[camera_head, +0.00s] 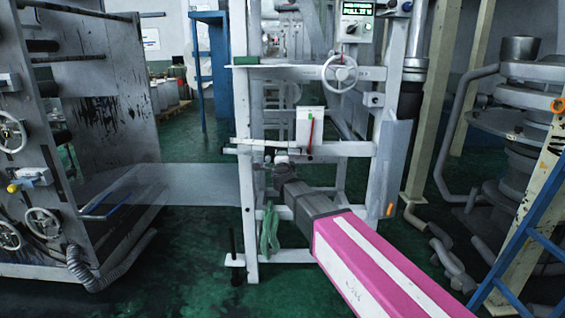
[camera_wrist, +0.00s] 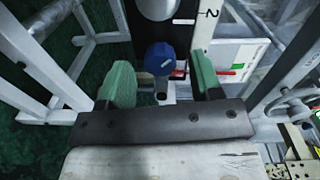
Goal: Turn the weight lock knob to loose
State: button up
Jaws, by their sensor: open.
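The lock knob, a blue round knob (camera_wrist: 162,58) with a small white mark on its face, shows in the wrist view on a dark upright part of the machine. My gripper (camera_wrist: 161,80) has its two green-padded fingers spread on either side of the knob's line. The knob shows between and just beyond the fingertips, with gaps on both sides; I cannot tell how deep it sits between them. In the head view my pink and white arm reaches the white machine frame (camera_head: 247,120), and the knob cannot be made out there.
A white plate (camera_wrist: 240,55) with green and red marks stands right of the knob. A handwheel (camera_head: 340,73) sits higher on the frame. A large machine with handwheels (camera_head: 90,130) stands left, and a blue ladder-like rail (camera_head: 525,255) is at right. Green floor lies between.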

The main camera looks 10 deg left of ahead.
jog(key=v, duration=0.9)
jog(key=shift+s, duration=0.4)
jog(key=s+d+f+n+g+y, duration=0.1)
jog(key=d+f+n+g+y, duration=0.1)
jog(key=d+f+n+g, duration=1.35)
jog(key=s+d+f+h, duration=0.2)
jog(key=s+d+f, duration=0.2)
jog(key=d, duration=0.5)
jog(key=s+d+f+g+h, duration=0.1)
jog(key=s+d+f, duration=0.3)
jog(key=d, duration=0.4)
jog(key=s+d+f+m+h, duration=0.1)
jog(key=s+d+f+h, duration=0.2)
jog(key=d+f, duration=0.3)
jog(key=s+d, duration=0.1)
jog(key=d, duration=0.2)
jog(key=shift+s+d+f, duration=0.3)
jog(key=shift+s+f, duration=0.05)
jog(key=shift+s, duration=0.05)
